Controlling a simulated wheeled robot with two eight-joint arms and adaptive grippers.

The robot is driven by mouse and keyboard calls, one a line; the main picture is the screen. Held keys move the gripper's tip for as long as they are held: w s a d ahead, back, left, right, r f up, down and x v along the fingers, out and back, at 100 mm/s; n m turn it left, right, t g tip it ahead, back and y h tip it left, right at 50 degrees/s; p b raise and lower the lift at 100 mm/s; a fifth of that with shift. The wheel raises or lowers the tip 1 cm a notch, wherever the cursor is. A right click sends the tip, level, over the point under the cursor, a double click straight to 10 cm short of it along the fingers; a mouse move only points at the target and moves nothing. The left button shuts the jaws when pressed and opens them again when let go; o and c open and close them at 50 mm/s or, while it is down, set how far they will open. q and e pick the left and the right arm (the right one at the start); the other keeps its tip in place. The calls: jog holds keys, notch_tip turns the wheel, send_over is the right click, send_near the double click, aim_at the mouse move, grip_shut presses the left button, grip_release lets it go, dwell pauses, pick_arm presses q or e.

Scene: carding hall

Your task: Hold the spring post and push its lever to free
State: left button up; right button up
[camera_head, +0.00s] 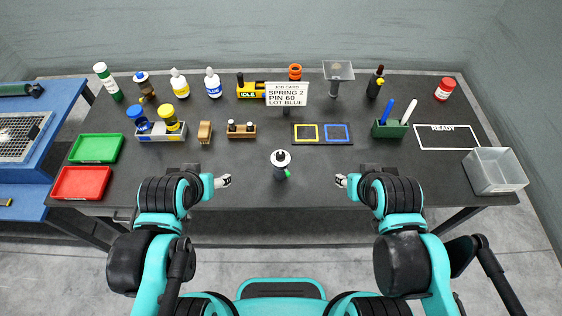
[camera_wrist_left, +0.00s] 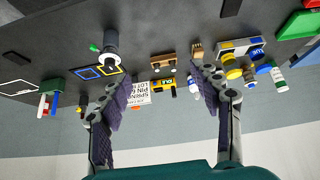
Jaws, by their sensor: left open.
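The spring post (camera_head: 281,170) stands upright near the front middle of the black table, with a white disc, a dark knob on top and a green lever (camera_head: 288,173) low on its right side. The post also shows in the left wrist view (camera_wrist_left: 110,42), where the picture is upside down. My left gripper (camera_head: 224,181) is open and empty, to the left of the post and apart from it; its spread fingers show in the left wrist view (camera_wrist_left: 160,82). My right gripper (camera_head: 341,181) is to the right of the post, apart from it, too small to read.
Behind the post stand a job card (camera_head: 287,94) reading SPRING 2, PIN 60, LOT BLUE, a wooden block with pegs (camera_head: 242,131) and a yellow-and-blue framed mat (camera_head: 322,133). A green holder with pens (camera_head: 389,129) and a clear bin (camera_head: 494,171) are at right. Table around the post is clear.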

pick_arm(q)
jog(key=n+g+h+b, duration=0.6)
jog(key=n+h+b, duration=0.3)
jog(key=n+b, duration=0.6)
send_near(278, 169)
jog(key=v, duration=0.2)
jog(key=w+f+n+h+b, duration=0.1)
jog(key=f, duration=0.1)
jog(key=w+f+n+h+b, duration=0.1)
jog(key=f, duration=0.1)
jog(key=f+g+h+b, duration=0.1)
jog(key=f, duration=0.1)
jog(key=shift+w+a+f+n, duration=0.15)
jog(key=shift+w+f+n, duration=0.05)
jog(key=shift+w+n, duration=0.2)
jog(key=shift+d+f, duration=0.25)
jog(key=shift+d, duration=0.05)
jog(key=b+x, duration=0.3)
jog(key=x, duration=0.6)
jog(key=shift+d, duration=0.15)
pick_arm(e)
notch_tip(278, 169, down, 22)
jog(key=shift+r, duration=0.15)
pick_arm(q)
grip_shut()
pick_arm(e)
jog(key=shift+c, duration=0.3)
